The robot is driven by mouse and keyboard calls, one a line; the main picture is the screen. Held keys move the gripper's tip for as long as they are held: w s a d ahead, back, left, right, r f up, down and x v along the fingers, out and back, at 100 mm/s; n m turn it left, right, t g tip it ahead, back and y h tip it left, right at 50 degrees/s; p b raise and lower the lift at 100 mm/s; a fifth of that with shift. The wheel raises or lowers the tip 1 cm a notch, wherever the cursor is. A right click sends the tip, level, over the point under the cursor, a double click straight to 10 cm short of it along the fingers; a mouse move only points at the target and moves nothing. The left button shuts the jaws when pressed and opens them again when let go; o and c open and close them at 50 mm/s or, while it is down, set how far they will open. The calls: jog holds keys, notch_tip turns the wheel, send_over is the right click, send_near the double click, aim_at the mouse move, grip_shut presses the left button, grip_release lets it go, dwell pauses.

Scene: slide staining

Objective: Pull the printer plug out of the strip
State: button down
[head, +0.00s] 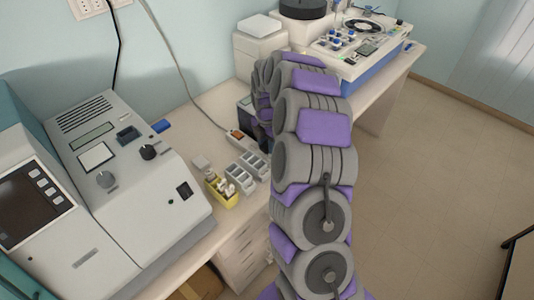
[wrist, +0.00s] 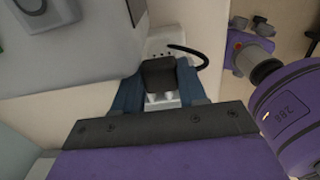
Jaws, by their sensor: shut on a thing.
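The black printer plug (wrist: 158,72) is between the two dark blue fingers of my gripper (wrist: 159,78) in the wrist view. The fingers press on it from left and right. The white power strip (wrist: 160,45) shows above the plug and again below it, with socket holes. A black cable (wrist: 190,50) curves to the right of the plug. In the head view the strip's end with its orange switch (head: 236,135) shows left of my arm, which hides the plug.
A large grey instrument (head: 120,170) stands on the left of the bench. A yellow holder (head: 221,190) and small grey racks (head: 248,168) stand near the front edge. A white box (head: 260,42) and a white-and-blue machine (head: 360,48) are behind my arm. The floor at right is clear.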

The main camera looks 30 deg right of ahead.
jog(key=shift+r+p, duration=0.5)
jog(key=shift+r, duration=0.8)
